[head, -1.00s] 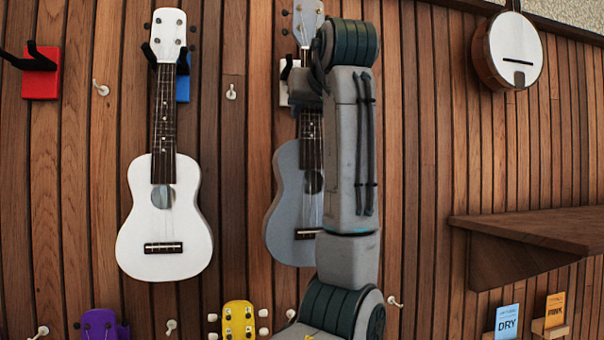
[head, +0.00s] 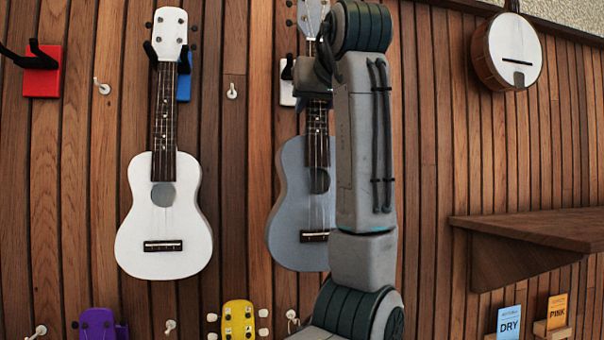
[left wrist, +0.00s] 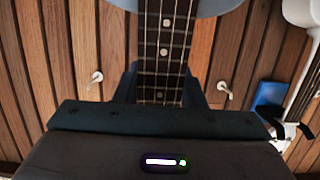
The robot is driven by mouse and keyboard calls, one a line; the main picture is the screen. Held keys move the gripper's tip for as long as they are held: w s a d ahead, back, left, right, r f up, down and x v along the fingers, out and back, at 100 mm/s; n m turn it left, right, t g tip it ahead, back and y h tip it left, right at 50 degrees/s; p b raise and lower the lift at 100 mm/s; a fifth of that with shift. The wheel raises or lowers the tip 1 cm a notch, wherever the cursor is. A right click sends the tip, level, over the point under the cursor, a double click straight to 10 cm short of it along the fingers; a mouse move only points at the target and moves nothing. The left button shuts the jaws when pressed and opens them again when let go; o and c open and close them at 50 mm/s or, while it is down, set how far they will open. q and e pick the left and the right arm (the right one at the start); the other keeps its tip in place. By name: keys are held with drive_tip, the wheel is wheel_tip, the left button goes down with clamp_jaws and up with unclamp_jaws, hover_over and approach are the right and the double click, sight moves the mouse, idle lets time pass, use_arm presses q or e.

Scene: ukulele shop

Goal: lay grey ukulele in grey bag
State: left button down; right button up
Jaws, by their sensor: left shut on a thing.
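The grey ukulele (head: 290,195) is upright in front of the wood-slat wall, headstock up, near its white wall hook (head: 287,88). I cannot tell whether the hook touches it. My left gripper (head: 314,92) is at its neck, below the headstock. The left wrist view shows the two dark fingers (left wrist: 162,88) on either side of the fretted neck (left wrist: 165,45), shut on it. My left arm hides the right edge of the ukulele's body and part of its headstock. The grey bag is not in view. My right gripper is not in view.
A white ukulele (head: 170,230) hangs close on the left from a blue hook (head: 184,85). Purple (head: 97,325) and yellow (head: 238,320) headstocks are below. A banjo (head: 512,50) hangs upper right. A wooden shelf (head: 530,230) juts out at right. A red hook (head: 41,72) is empty.

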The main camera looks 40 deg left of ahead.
use_arm(q)
drive_tip(key=shift+s+d+b, duration=0.35)
drive_tip(key=shift+s+d, duration=0.45)
drive_tip(key=shift+d, duration=0.1)
drive_tip(key=shift+w, duration=0.1)
idle(0.7)
